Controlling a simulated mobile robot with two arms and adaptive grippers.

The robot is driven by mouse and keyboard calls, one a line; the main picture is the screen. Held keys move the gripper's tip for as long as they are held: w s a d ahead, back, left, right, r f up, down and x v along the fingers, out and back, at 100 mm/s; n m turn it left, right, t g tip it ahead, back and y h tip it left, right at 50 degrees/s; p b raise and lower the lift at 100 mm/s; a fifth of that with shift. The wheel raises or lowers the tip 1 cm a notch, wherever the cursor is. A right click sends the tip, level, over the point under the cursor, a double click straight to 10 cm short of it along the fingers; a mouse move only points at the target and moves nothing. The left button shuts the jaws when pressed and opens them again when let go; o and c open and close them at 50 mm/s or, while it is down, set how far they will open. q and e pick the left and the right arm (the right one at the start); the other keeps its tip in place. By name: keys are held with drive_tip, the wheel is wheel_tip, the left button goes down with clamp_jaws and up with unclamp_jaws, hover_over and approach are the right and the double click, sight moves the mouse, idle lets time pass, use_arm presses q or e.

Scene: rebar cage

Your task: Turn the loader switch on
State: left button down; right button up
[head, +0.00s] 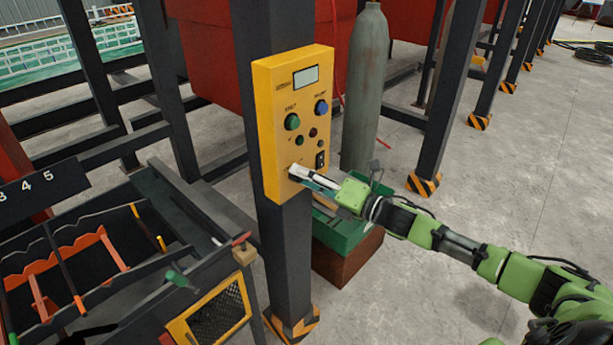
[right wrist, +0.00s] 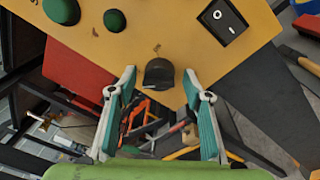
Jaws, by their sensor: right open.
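A yellow control box (head: 285,85) is fixed to a dark post. It carries a small display, a green button (head: 292,121), a blue button (head: 321,107) and a black rocker switch (head: 320,160). In the right wrist view the rocker (right wrist: 223,21) is at the upper right of the panel, with a white mark on it. A dark knob (right wrist: 159,74) is near the panel's lower edge. My right gripper (head: 301,174) is open at the lower part of the box. In the wrist view its fingers (right wrist: 163,88) stand either side of the knob. Contact cannot be told. My left gripper does not show.
A grey gas cylinder (head: 364,90) stands behind the box. A green container (head: 342,232) sits on a brown block below my right gripper. A dark rack with orange parts (head: 75,255) is at the lower left. Open concrete floor lies right.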

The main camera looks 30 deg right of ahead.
drive_tip(key=c, duration=1.1)
drive_tip(key=shift+m, duration=0.4)
drive_tip(key=m, duration=0.6)
drive_tip(key=m+t+h, duration=0.1)
drive_tip(key=m, duration=0.5)
drive_tip(key=m+t, duration=0.1)
drive_tip(key=m, duration=0.5)
drive_tip(key=shift+s+a+f+p, duration=0.1)
drive_tip(key=shift+a+f+p, duration=0.05)
drive_tip(key=shift+f+p, duration=0.2)
drive_tip(key=shift+m+h, duration=0.3)
drive_tip(key=shift+m, duration=0.1)
